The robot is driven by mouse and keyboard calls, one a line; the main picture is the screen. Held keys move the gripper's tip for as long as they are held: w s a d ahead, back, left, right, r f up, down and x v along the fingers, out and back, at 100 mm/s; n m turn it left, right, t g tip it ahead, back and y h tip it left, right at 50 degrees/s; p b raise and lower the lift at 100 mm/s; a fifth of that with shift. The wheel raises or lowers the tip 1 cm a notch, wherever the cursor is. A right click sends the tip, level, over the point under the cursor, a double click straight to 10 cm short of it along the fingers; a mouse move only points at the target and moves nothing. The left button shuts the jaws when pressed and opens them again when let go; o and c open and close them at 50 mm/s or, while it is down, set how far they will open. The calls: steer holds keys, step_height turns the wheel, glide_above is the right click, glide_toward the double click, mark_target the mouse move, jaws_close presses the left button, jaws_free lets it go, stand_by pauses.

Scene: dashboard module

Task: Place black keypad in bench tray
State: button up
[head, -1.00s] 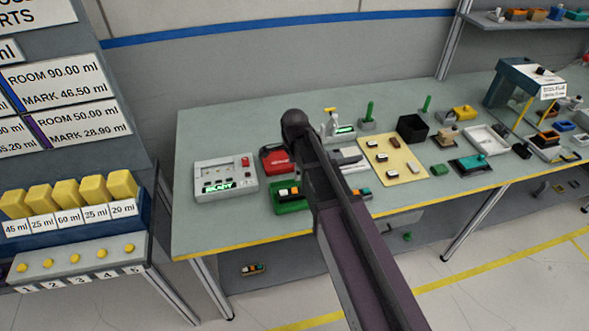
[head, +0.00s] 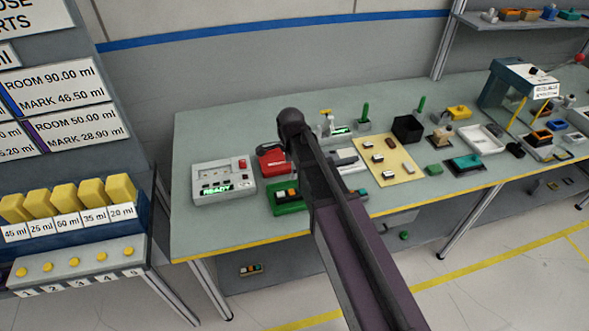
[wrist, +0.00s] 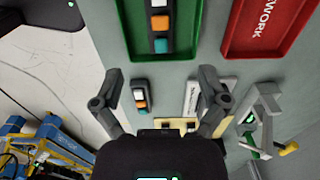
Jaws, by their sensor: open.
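A small black keypad (wrist: 142,97) with white, orange and teal buttons lies on the bench in the wrist view. It is between my gripper's fingers, nearer the left one. My gripper (wrist: 160,85) is open and empty above the bench. In the head view my arm hides the gripper and most of this keypad. A green tray (wrist: 190,40) holds a longer black strip with similar buttons; the tray also shows in the head view (head: 299,209). A red tray (wrist: 240,52) with a "REWORK" label is beside it. I cannot tell which tray is the bench tray.
A pale labelled block (wrist: 192,98) lies close to the right finger. A yellow board (head: 403,171) with small parts, a black bin (head: 408,128) and a white tray (head: 480,139) stand further right. A grey box (head: 224,181) reading READY stands at the left.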

steer(key=s+d+n, duration=0.6)
steer(key=d+n, duration=0.1)
steer(key=d, duration=0.2)
steer(key=s+d+n, duration=0.7)
steer(key=d, duration=0.3)
steer(key=shift+d+n, duration=0.2)
steer(key=shift+n, duration=0.2)
